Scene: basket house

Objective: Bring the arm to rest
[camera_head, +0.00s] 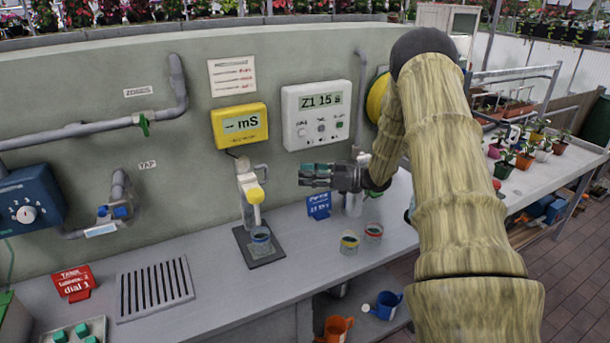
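My arm (455,170) has a tan, bamboo-like surface and reaches in from the lower right, bending at a dark elbow near the top. My gripper (312,175) is at its end, dark grey with teal at the fingers, pointing left. It is held above the bench, in front of the wall and below the white box reading "Z1 15 s" (318,113). I see no object in it, but the fingers are seen too edge-on to tell whether they are open or shut.
A cup (261,240) stands under the yellow-knobbed stand (250,197). Two cups, yellow-rimmed (349,242) and red-rimmed (373,233), stand near the bench's front edge. A blue sign (318,206) is below my gripper. A drain grate (154,290) and red sign (73,284) are left.

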